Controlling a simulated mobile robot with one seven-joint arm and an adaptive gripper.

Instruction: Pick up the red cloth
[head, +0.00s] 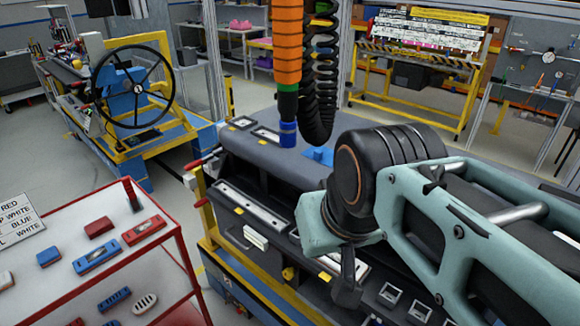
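I cannot make out a red cloth for certain. A small flat red piece (99,228) lies on the white-topped cart (60,285) at the lower left; whether it is cloth is unclear. A longer red piece with a pale strip (143,231) lies to its right. My arm reaches in from the right over the dark dashboard module (262,170). The end of my arm, with what looks like my gripper (346,290), points down over the module's front, well to the right of the cart. Its fingers are too unclear to tell open from shut.
Blue pieces (97,256) and a sign (17,219) lie on the red-framed cart. An orange hanging tool (289,60) and black coiled hose (320,80) hang over the module. A steering wheel (132,86) stands at back left. Grey floor shows between cart and wheel stand.

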